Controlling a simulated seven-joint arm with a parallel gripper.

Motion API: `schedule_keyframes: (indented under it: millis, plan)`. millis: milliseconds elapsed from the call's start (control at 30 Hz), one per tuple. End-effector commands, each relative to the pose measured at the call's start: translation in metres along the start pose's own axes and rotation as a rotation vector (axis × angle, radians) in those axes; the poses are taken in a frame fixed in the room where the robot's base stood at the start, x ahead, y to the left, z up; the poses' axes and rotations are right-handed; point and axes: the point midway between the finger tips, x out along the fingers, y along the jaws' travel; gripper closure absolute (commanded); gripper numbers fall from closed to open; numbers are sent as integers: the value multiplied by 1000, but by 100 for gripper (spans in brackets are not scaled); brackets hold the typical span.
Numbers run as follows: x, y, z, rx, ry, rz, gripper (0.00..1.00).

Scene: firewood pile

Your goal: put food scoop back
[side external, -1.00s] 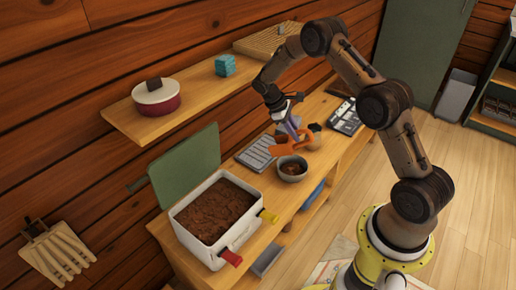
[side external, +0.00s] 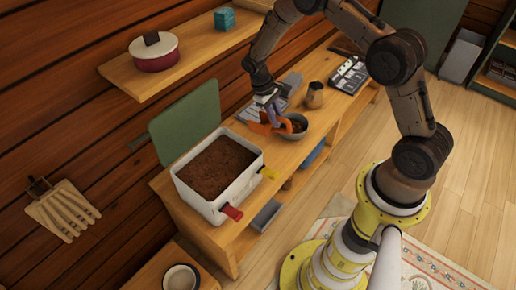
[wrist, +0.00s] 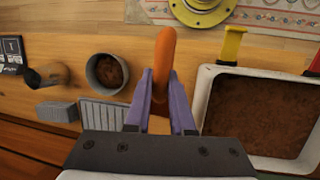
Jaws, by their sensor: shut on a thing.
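My gripper (wrist: 161,92) is shut on an orange food scoop (wrist: 164,58). In the side view, the gripper (side external: 267,101) holds the scoop (side external: 266,127) above the bench, between a white bin and a grey bowl. The scoop's right part overlaps the bowl in that view; I cannot tell whether they touch. The bin (side external: 174,180) is open and full of brown food, with a green lid (side external: 187,122) raised behind it. The bowl (side external: 304,133) has some brown food in it and also shows in the wrist view (wrist: 91,77). The scoop's bowl end is hard to make out.
A red and a yellow tab stick out from the bin's front (side external: 231,213). A shelf (side external: 190,65) above the bench carries a lidded pot (side external: 156,55) and a teal box (side external: 224,19). A brown cup (side external: 314,96) and grey trays stand right of the bowl.

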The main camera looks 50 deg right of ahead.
Motion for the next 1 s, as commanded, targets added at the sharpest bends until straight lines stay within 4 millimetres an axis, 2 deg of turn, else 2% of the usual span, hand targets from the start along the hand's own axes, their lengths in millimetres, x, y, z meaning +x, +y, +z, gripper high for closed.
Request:
schedule_keyframes:
  millis: [100,300,700,1000]
  plan:
    - [27,-8,19,-8,43,3,100]
    - [61,-24,57,-24,125,8,100]
    - [82,-27,94,-22,222,9,100]
    - [80,-24,89,-4,275,7,100]
